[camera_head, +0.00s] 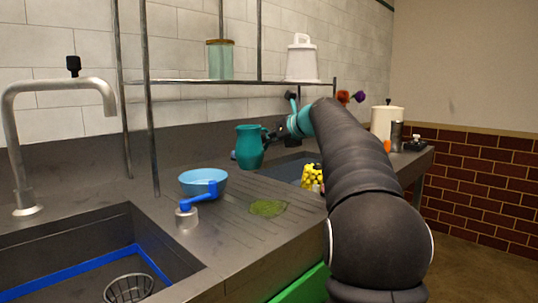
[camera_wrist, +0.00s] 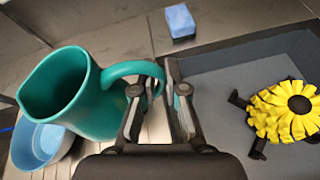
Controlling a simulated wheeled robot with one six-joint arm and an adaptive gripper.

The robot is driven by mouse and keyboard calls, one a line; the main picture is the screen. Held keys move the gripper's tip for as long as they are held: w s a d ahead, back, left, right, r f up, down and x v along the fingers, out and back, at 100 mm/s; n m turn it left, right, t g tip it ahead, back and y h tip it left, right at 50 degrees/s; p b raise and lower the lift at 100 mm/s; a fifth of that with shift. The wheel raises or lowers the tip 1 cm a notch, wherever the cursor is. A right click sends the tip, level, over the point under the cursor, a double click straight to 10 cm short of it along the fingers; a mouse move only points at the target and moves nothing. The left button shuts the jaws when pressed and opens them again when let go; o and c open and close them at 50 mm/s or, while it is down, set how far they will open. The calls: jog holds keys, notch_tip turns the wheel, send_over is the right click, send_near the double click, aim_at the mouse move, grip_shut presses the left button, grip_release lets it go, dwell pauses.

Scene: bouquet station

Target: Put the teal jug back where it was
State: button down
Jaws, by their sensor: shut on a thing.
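The teal jug (camera_head: 250,147) is upright on or just above the grey counter, behind the blue bowl; I cannot tell whether its base touches. In the wrist view the jug (camera_wrist: 85,95) is at the left, its open mouth toward the upper left and its handle toward my fingers. My gripper (camera_wrist: 157,98) is shut on the jug's handle, one finger on each side. In the head view my gripper (camera_head: 277,135) is small and dark at the jug's right side, partly hidden by my arm.
A blue bowl (camera_head: 203,182) stands close in front of the jug. A blue sponge (camera_wrist: 180,21) lies behind it. A green cloth-like patch (camera_head: 268,208) lies on the drainboard. A shelf (camera_head: 240,81) hangs above.

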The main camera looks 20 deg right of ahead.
jog(key=shift+f+b, duration=0.7)
jog(key=shift+f, duration=1.25)
jog(key=c, duration=1.2)
grip_release()
jog(key=shift+s, duration=0.1)
jog(key=v, duration=1.2)
